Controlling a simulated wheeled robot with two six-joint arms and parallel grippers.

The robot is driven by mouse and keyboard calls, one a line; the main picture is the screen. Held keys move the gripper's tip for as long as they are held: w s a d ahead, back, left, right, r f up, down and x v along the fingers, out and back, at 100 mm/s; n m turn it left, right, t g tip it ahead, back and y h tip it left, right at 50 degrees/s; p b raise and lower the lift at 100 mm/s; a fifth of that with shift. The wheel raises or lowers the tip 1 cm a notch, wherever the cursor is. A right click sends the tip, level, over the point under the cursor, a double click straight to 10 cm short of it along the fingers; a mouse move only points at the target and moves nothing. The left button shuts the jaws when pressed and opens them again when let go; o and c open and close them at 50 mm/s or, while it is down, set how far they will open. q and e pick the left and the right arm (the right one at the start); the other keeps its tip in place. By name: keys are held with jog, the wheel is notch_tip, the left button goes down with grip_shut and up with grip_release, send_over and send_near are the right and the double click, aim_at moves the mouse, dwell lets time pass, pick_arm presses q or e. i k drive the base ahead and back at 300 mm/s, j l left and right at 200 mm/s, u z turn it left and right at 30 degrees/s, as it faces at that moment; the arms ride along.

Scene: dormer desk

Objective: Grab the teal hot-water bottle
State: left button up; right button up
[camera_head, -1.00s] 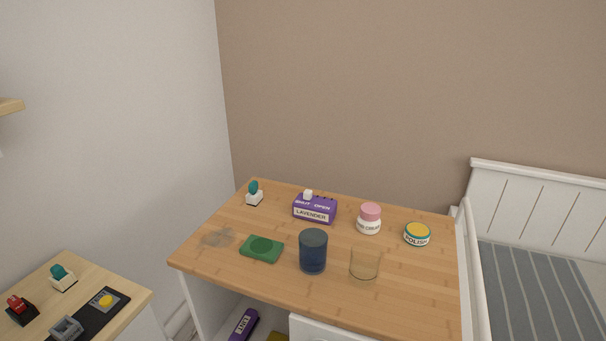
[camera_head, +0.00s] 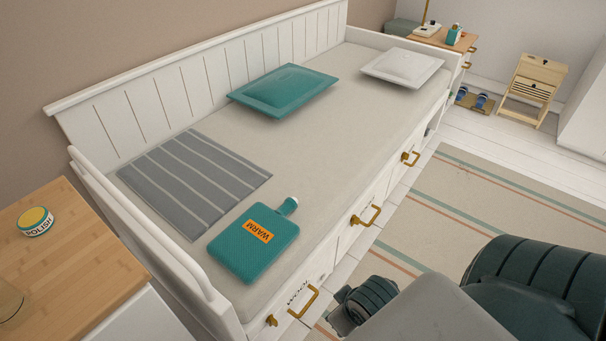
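The teal hot-water bottle (camera_head: 250,252) lies flat near the front edge of the daybed mattress, at its near end. It has an orange label reading WARM and a neck with a pale cap pointing toward the upper right. One of my arms, grey and dark green, comes in at the lower right of the head view, apart from the bottle. No gripper fingers can be made out in this view.
A grey striped blanket (camera_head: 194,180) lies beside the bottle. A teal pillow (camera_head: 283,89) and a white pillow (camera_head: 402,67) are farther along the white-framed daybed (camera_head: 171,268). Brass-handled drawers line its front. The desk (camera_head: 75,246) with a polish tin (camera_head: 36,222) stands at left.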

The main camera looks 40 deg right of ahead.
aim_at(251, 244)
jog(key=z, duration=0.7)
jog(key=i+l+u, duration=0.2)
jog(key=l, duration=0.45)
jog(key=i+l+u, duration=0.15)
jog(key=l, duration=0.5)
jog(key=i+l+u, duration=0.2)
jog(key=l, duration=0.45)
jog(key=l+u, duration=0.2)
jog(key=l, duration=0.5)
